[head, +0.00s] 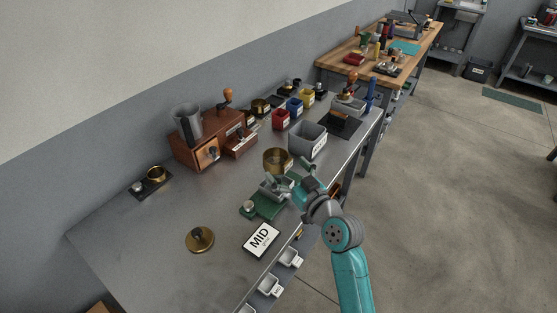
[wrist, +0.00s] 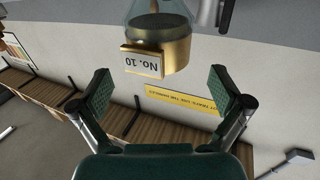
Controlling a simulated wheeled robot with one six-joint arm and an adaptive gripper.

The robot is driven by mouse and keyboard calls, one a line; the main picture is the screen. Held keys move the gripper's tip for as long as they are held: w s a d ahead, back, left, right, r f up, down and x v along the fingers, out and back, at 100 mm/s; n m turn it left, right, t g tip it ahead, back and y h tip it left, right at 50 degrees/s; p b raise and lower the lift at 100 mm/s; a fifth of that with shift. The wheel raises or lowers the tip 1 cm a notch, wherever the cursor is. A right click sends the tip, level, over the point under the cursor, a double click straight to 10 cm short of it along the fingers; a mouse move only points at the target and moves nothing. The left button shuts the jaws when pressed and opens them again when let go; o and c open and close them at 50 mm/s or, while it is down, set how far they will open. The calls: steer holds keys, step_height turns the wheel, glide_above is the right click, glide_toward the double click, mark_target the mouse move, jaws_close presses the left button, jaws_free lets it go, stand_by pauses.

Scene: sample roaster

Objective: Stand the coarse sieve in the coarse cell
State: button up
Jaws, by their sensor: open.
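A brass cup-like sieve (head: 277,158) appears above the green-based device (head: 262,204) on the steel bench. In the wrist view a brass sieve (wrist: 165,52) carries an upside-down "No. 10" label; it is probably the same one. My gripper (head: 288,176) is by this sieve on its near side. In the wrist view my gripper (wrist: 160,86) is open, its two green-padded fingers wide apart, with the sieve beyond the gap and nothing between the pads. I cannot pick out the coarse cell; a card reading "MID" (head: 261,239) lies near the front edge.
A brass disc (head: 199,240) lies front left; a brass ring (head: 155,174) sits on a dark pad. A wooden grinder (head: 207,143) and a grey bin (head: 307,141) stand farther back. Small white labelled holders (head: 269,285) line the front edge. The left bench top is largely clear.

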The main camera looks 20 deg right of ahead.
steer(key=shift+v, duration=2.8)
steer(key=s+f+m+g+h, duration=0.1)
steer(key=s+f+m+h, duration=0.1)
steer(key=s+f, duration=0.6)
steer(key=s+f+m+g+h, duration=0.15)
steer(key=s+f, duration=0.35)
steer(key=s, duration=0.7)
steer(key=a+f+v, duration=0.1)
steer(key=v, duration=1)
steer(key=a+f+v, duration=0.1)
steer(key=a+v, duration=0.1)
steer(key=v, duration=1)
steer(key=shift+s+n, duration=0.25)
steer(key=shift+n, duration=0.2)
steer(key=shift+a+h, duration=0.2)
steer(key=shift+h, duration=0.05)
